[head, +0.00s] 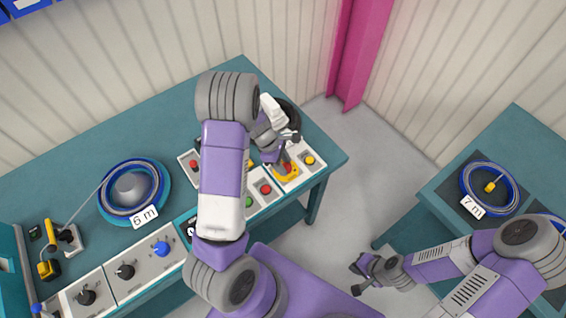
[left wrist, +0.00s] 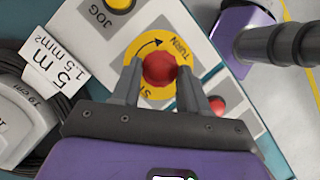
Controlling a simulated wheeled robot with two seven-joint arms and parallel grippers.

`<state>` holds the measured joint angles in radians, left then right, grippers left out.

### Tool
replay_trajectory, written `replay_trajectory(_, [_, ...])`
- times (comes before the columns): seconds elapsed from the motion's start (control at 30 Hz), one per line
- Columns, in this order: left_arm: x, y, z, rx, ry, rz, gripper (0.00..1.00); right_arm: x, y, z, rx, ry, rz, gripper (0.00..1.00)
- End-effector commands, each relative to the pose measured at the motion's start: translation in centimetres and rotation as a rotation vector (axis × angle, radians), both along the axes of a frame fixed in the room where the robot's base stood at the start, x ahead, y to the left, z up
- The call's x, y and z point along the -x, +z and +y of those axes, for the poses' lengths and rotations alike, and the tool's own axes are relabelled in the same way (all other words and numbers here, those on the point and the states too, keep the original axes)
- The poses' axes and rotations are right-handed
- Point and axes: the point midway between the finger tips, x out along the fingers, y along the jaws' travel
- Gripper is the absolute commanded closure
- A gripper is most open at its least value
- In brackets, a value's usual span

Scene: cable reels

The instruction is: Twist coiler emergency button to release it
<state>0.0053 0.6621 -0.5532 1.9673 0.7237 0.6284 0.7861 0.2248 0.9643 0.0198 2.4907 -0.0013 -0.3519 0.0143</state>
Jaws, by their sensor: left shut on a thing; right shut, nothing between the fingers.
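The red emergency button (left wrist: 159,68) sits on a yellow disc with a turn arrow and the word TURN. It also shows in the head view (head: 287,169), partly covered by my left gripper. My left gripper (head: 284,161) is over the coiler panel (head: 305,172), pointing down. In the left wrist view its two fingers lie on either side of the red button, shut on it. My right gripper (head: 356,279) is shut and empty, held over the floor between the two tables.
A yellow JOG button (left wrist: 120,3) and a smaller red button (left wrist: 216,105) are near the emergency button. A dark coil with a 5 m label (left wrist: 54,62) lies beside the panel. A blue reel (head: 133,188) stands at left; another coil (head: 489,188) lies on the right table.

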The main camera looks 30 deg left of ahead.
Motion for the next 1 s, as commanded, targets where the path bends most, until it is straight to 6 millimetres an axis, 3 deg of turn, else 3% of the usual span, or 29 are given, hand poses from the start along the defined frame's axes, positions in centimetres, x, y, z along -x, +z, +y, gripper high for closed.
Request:
replay_trajectory(0.37, [-0.2,0.1,0.0,0.001,-0.112,0.0,0.86,0.0,0.6,0.0,0.0,0.0,0.0,1.0])
replay_trajectory(1.0, [-0.6,0.0,-0.1,0.001,-0.587,0.0,0.86,0.0,1.8,0.0,0.0,0.0,0.0,1.0])
